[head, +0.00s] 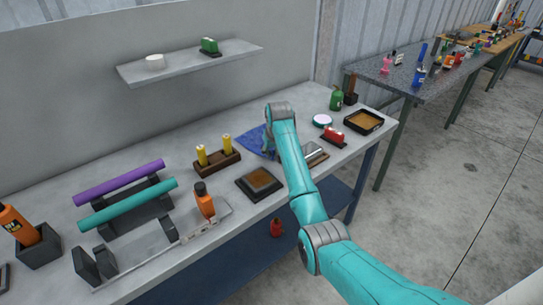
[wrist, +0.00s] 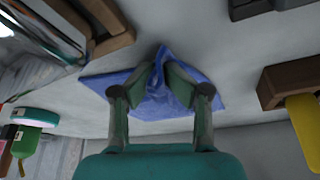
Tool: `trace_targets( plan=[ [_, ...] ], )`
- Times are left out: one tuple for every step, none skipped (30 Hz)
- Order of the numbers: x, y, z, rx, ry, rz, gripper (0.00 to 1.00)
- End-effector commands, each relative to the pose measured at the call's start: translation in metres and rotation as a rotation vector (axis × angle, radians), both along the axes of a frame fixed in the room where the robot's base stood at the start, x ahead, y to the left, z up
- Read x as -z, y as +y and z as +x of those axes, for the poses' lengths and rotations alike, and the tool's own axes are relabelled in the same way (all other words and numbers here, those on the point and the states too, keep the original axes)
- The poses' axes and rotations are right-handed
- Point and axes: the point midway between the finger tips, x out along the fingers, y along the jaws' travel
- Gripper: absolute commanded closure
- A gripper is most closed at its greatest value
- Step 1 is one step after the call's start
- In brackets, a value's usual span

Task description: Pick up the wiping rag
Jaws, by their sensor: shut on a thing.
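The wiping rag (head: 254,138) is a blue cloth on the workbench (head: 150,256), partly hidden behind my teal arm in the head view. In the wrist view the rag (wrist: 137,104) is bunched up between my gripper's fingers, with its corners spread on the bench to both sides. My gripper (wrist: 164,78) is shut on the raised middle of the rag. In the head view the fingertips are hard to make out behind the arm.
A wooden block with yellow tubes (head: 218,160) stands left of the rag. A dark tray with a brown pad (head: 259,183) lies in front. A red item (head: 333,138) and a green bottle (head: 336,99) stand to the right. A shelf (head: 190,65) hangs above.

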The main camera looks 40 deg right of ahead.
Motion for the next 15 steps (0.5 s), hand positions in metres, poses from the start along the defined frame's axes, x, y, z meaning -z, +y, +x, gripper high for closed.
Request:
trace_targets(
  plan=[
    [0.008, 0.001, -0.003, 0.000, 0.014, 0.005, 0.82],
    [0.008, 0.001, -0.003, 0.000, 0.014, 0.005, 0.85],
    [0.008, 0.001, -0.003, 0.000, 0.014, 0.005, 0.86],
    [0.008, 0.001, -0.004, 0.000, 0.015, 0.006, 0.86],
    [0.009, 0.002, -0.004, 0.000, 0.015, 0.006, 0.86],
    [0.009, 0.002, -0.004, 0.000, 0.016, 0.006, 0.86],
    [0.009, 0.002, -0.004, 0.000, 0.016, 0.006, 0.86],
    [0.009, 0.002, -0.004, 0.000, 0.016, 0.006, 0.86],
    [0.009, 0.002, -0.004, 0.000, 0.016, 0.007, 0.86],
    [0.007, 0.002, -0.004, 0.000, 0.016, 0.007, 0.86],
    [0.005, 0.002, -0.004, 0.000, 0.016, 0.007, 0.87],
    [0.000, 0.001, -0.003, 0.000, 0.014, 0.005, 0.89],
    [-0.005, 0.001, -0.003, 0.000, 0.014, 0.006, 0.92],
    [-0.010, 0.001, -0.003, 0.000, 0.013, 0.006, 0.96],
    [-0.018, 0.001, -0.002, 0.000, 0.011, 0.005, 1.00]
  ],
)
